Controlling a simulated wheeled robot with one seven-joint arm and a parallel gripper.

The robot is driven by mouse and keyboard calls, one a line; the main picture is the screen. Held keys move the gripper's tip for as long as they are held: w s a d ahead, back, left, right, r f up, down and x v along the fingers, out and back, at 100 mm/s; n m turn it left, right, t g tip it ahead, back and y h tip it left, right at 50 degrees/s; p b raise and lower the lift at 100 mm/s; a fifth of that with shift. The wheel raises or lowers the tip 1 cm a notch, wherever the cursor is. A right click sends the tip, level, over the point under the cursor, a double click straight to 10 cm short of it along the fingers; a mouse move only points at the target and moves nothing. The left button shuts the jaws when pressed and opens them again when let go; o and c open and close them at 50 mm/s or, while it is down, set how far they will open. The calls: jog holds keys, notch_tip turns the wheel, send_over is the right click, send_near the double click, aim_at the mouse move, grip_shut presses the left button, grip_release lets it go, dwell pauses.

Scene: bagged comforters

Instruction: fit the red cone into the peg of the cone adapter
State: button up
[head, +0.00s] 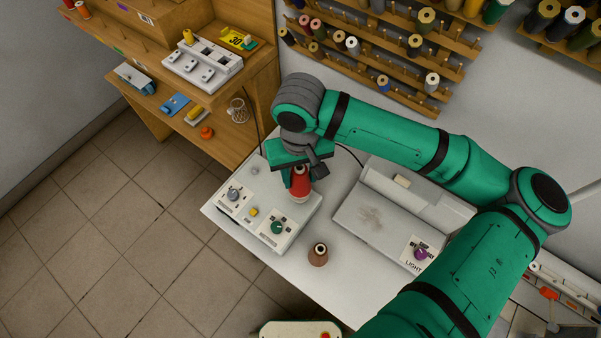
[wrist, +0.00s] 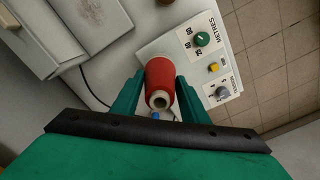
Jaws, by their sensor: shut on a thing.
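The red cone (head: 301,186) is held upright or nearly so between the fingers of my gripper (head: 300,173), over the back part of a white metering box (head: 262,207). In the wrist view the red cone (wrist: 160,74) sits between the two green fingers, its pale hollow end toward the camera. I cannot tell whether its lower end touches the box. No peg shows clearly, and I cannot identify the cone adapter for certain; the area under the red cone is hidden. A brown cone-shaped piece (head: 318,254) with a dark-holed top stands apart in front of the box.
The box has a grey knob (head: 234,194), a yellow button (head: 253,212) and a green knob (head: 277,228). A grey-white machine (head: 375,215) with a purple knob stands to the right. Wooden shelves (head: 240,90) stand behind left. The table's front is mostly clear.

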jog(key=shift+f, duration=1.1)
dwell(0.6)
jog(key=o, duration=1.8)
jog(key=shift+o, duration=0.2)
jog(key=shift+r, duration=0.75)
jog(key=shift+a+r, duration=0.1)
jog(key=shift+r, duration=2.65)
